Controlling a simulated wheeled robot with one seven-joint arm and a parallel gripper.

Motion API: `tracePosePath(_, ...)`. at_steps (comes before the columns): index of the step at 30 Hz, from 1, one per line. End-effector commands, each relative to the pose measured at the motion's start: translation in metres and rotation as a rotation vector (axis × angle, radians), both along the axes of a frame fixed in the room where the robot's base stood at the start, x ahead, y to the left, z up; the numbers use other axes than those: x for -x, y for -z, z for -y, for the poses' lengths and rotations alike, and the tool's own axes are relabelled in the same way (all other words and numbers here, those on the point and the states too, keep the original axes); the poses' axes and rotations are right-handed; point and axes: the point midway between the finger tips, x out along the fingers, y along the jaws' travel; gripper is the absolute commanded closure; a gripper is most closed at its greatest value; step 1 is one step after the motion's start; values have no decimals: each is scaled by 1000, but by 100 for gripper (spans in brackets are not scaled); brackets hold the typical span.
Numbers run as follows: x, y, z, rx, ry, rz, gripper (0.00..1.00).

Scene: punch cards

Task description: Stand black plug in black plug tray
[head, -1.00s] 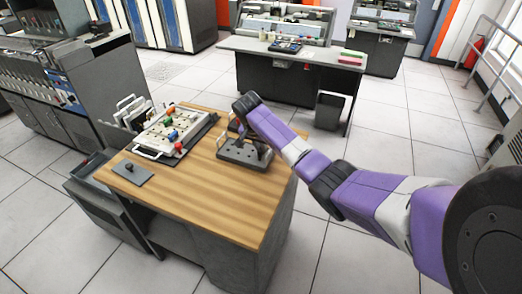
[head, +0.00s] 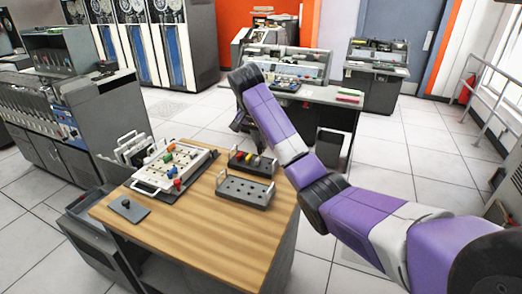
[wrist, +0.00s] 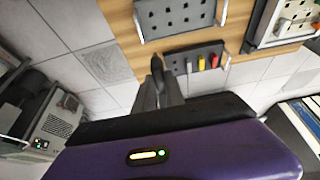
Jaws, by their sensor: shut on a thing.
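My gripper (wrist: 158,82) is shut on a dark upright piece, apparently the black plug (wrist: 156,63), above the table's far side in the wrist view. In the head view its fingers are hidden by my arm. A grey tray with rows of empty holes (head: 245,190) lies on the table; it also shows in the wrist view (wrist: 180,17). I cannot tell which is the black plug tray. The held plug is apart from both.
A white board (head: 150,185) with coloured plugs and handles sits at the table's left. The front of the wooden table (head: 215,245) is clear. Another desk stands behind.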

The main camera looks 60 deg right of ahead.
Motion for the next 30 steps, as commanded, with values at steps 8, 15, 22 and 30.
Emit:
tracePosePath(8,0,-15,0,0,0,0,100)
tracePosePath(15,0,-24,0,-1,0,1,100)
tracePosePath(22,0,-34,0,0,-1,0,100)
tracePosePath(30,0,-46,0,0,0,0,100)
